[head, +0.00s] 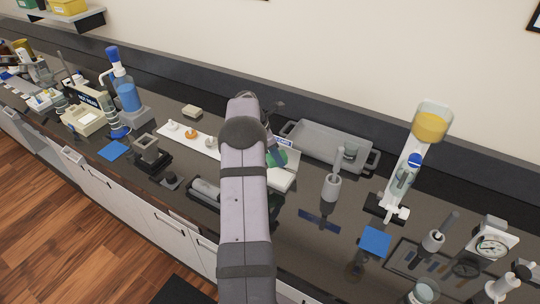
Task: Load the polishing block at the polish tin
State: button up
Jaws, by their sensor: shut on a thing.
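My gripper (275,148) is partly hidden behind my own arm. It points down at the green round polish tin (279,158), over its left side. It is shut on a small dark thing, most likely the polishing block, which is mostly hidden. I cannot tell whether that thing touches the tin's contents. The tin sits on the white board (283,182), close to a small blue-and-white label.
A grey tray (330,148) with a small cup lies behind and to the right. A grey holder with a rod (332,186) stands right of the board. A tall stand with a yellow-filled vessel (430,127) is farther right.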

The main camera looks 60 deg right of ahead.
aim_at(282, 175)
jog(key=shift+s+d+f+m, duration=0.2)
jog(key=shift+d+f+m, duration=0.1)
jog(key=shift+d, duration=0.1)
jog(key=shift+f+b, duration=2.5)
jog(key=shift+f, duration=0.45)
jog(key=shift+a+f, duration=0.1)
jog(key=shift+f, duration=0.5)
dwell(0.8)
jog(key=shift+r, duration=0.15)
jog(key=shift+r+p, duration=2.8)
jog(key=shift+r, duration=0.7)
